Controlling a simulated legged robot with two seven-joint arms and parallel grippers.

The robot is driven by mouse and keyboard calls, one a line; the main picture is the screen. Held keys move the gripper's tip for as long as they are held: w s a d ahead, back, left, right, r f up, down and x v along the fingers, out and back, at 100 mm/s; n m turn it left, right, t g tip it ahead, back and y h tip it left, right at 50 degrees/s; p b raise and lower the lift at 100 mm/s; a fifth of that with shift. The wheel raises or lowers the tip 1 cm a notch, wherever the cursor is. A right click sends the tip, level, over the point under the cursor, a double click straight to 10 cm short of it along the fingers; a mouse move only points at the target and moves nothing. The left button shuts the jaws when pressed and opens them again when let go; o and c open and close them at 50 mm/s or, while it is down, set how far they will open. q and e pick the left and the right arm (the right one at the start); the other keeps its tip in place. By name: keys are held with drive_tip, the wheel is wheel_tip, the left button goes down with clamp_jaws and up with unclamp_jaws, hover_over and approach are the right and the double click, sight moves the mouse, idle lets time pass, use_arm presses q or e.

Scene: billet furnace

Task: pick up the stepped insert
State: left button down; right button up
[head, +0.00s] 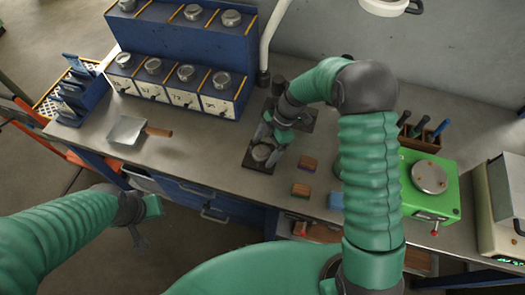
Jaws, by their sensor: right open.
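A small round grey metal piece (261,152), which may be the stepped insert, sits on a dark plate (250,164) on the grey bench. Its steps are too small to make out. My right gripper (267,141) is open and points down just above and behind this piece, with its fingers close to it. I cannot tell whether they touch it. My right wrist hides part of the dark plate behind. My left gripper (147,222) hangs in front of the bench at the left, away from the piece; its jaw opening is unclear.
Brown blocks (301,190) lie right of the plate. A scoop (127,130) lies at left. A blue rack with lidded pots (180,85) stands behind. A green device (429,185) and a tool holder (424,139) are at right. A white lamp post (266,50) rises behind the gripper.

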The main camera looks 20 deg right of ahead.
drive_tip(key=shift+d+f, duration=0.1)
drive_tip(key=shift+d, duration=0.55)
drive_tip(key=shift+s, duration=0.1)
drive_tip(key=shift+c, duration=1.3)
drive_tip(key=shift+a, duration=0.85)
drive_tip(key=c, duration=0.5)
drive_tip(key=shift+a, duration=0.35)
drive_tip(key=shift+c, duration=3.6)
drive_tip(key=shift+d, duration=0.15)
drive_tip(key=shift+c, duration=1.2)
drive_tip(key=shift+d, duration=0.25)
clamp_jaws()
use_arm(q)
drive_tip(key=shift+a, duration=0.1)
